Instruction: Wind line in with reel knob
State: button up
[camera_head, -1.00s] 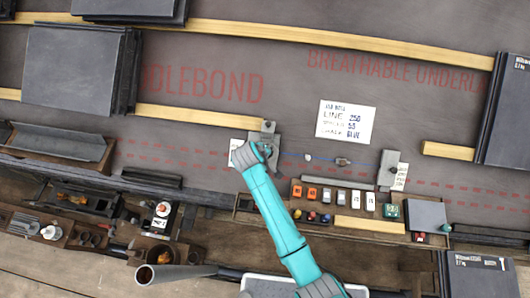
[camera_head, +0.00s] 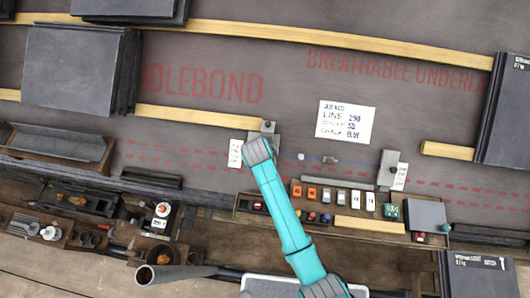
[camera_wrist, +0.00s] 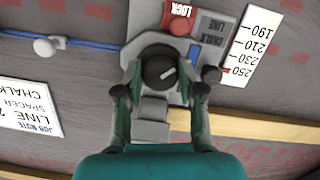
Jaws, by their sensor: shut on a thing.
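The line reel is a grey block (camera_wrist: 150,22) with a round black knob (camera_wrist: 160,70), a red LOCK button (camera_wrist: 179,25) and a plate reading LINE and CHALK. My gripper (camera_wrist: 164,78) has a finger on each side of the knob and is shut on it. In the head view my gripper (camera_head: 258,150) covers most of the reel. The blue line (camera_wrist: 95,45) runs from the reel across the underlay, with a pale round piece (camera_wrist: 44,47) on it. In the head view that pale piece (camera_head: 301,156) and a second small piece (camera_head: 331,160) lie along the line.
A scale card (camera_wrist: 248,45) marked 190 to 250 lies beside the reel. A job note (camera_head: 346,122) reads line, spacer and chalk, with chalk blue. A grey block (camera_head: 390,165) stands to the right. A tray of small blocks (camera_head: 340,210) lies below.

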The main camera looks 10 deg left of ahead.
jog(key=shift+m, duration=0.4)
jog(key=o, duration=1.1)
jog(key=v, duration=1.2)
jog(key=shift+d, duration=0.1)
